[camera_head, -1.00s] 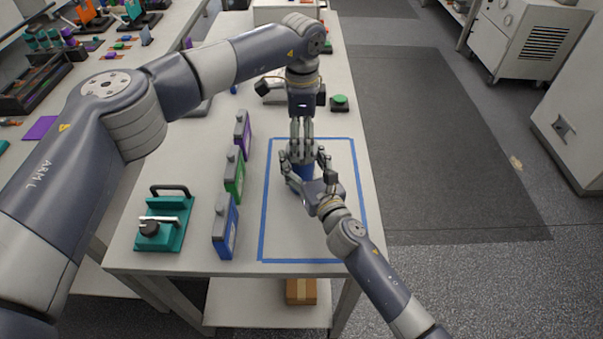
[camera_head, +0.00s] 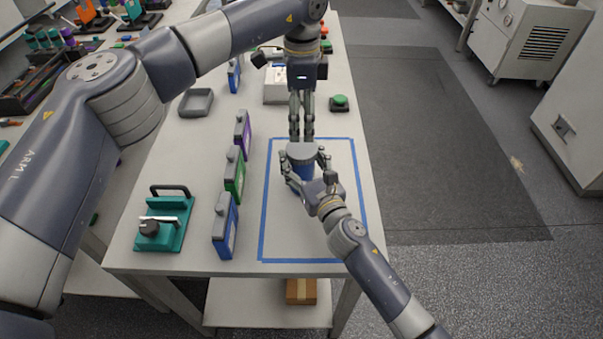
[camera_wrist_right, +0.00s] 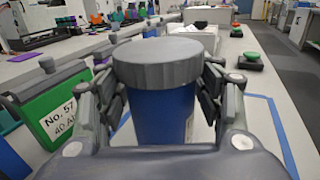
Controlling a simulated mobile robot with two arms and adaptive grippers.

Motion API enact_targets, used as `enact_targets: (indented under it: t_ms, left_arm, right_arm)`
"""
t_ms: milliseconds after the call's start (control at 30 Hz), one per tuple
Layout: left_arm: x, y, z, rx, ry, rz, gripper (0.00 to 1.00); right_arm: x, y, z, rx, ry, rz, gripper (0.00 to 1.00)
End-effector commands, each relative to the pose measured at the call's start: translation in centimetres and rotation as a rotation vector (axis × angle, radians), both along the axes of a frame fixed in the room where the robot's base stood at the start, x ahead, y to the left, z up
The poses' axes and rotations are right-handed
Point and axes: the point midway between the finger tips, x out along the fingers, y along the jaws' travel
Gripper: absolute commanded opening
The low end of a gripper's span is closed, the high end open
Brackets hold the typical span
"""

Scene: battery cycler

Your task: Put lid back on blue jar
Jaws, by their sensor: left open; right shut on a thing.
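The blue jar (camera_head: 304,172) stands upright inside the blue tape outline on the table. It also fills the middle of the right wrist view (camera_wrist_right: 163,118). The grey ribbed lid (camera_head: 301,152) sits level on top of the jar, and it shows in the right wrist view too (camera_wrist_right: 163,62). My right gripper (camera_head: 306,176) is shut around the jar's sides, with fingers on both sides. My left gripper (camera_head: 301,138) is open, pointing down, raised above and just behind the lid, apart from it as far as I can tell.
Purple (camera_head: 242,134), green (camera_head: 234,172) and blue (camera_head: 225,226) cases stand in a row left of the tape (camera_head: 262,222). A teal clamp fixture (camera_head: 163,222) is at front left. A green button (camera_head: 339,101) and grey tray (camera_head: 196,103) are farther back. The tape area's front is clear.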

Motion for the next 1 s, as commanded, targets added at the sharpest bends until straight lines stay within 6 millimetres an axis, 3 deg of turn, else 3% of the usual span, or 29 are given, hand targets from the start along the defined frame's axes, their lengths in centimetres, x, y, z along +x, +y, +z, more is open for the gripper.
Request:
enact_targets:
  t_ms: [167,600,1000]
  left_arm:
    - [0.0,0.0,-1.0,0.001,0.002,0.0,0.81]
    - [0.0,0.0,-7.2,0.001,0.001,0.0,0.81]
    - [0.0,0.0,-8.1,0.0,0.0,0.0,0.81]
  right_arm:
    - [0.0,0.0,0.0,0.0,0.0,0.0,0.0]
    - [0.0,0.0,0.0,0.0,0.001,0.0,0.0]
    - [0.0,0.0,0.0,0.0,0.001,0.0,0.0]
